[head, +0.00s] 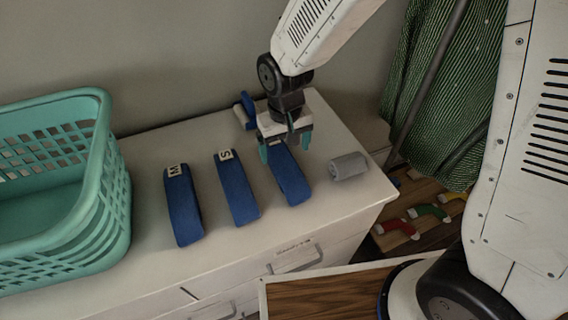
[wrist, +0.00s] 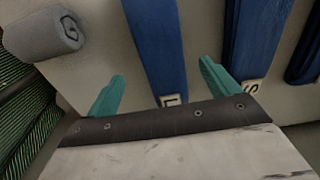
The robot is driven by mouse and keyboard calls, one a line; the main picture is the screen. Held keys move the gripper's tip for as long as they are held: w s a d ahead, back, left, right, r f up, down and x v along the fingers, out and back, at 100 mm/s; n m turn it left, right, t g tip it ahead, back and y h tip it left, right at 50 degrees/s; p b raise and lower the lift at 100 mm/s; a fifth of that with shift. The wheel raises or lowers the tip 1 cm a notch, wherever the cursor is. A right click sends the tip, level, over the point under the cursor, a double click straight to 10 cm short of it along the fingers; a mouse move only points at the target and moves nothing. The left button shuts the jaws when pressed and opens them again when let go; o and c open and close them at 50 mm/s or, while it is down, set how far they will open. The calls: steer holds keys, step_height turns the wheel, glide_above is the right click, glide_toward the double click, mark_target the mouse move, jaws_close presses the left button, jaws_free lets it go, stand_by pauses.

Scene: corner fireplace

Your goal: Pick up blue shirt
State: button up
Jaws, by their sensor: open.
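Three long folded blue cloth bundles, which look like folded shirts, lie side by side on the white dresser top. The left one (head: 183,212) is tagged M and the middle one (head: 238,190) is tagged S. The right one (head: 291,182) has its tag partly hidden by my gripper (head: 285,148); the wrist view shows this shirt (wrist: 155,40) with an L tag. My gripper is open and empty, its teal fingers on either side of the L shirt's tagged end. I cannot tell how high above the dresser the fingertips are.
A grey rolled cloth (head: 348,166) lies right of the L shirt. A teal laundry basket (head: 118,195) stands at the left. A blue and white object (head: 245,110) lies behind my gripper by the wall. Green striped fabric (head: 440,90) hangs at the right. The dresser's front strip is clear.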

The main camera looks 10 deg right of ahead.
mark_target(284, 159)
step_height(284, 159, down, 5)
steer(key=shift+a+f, duration=0.15)
steer(key=c, duration=1.2)
steer(key=shift+o, duration=0.2)
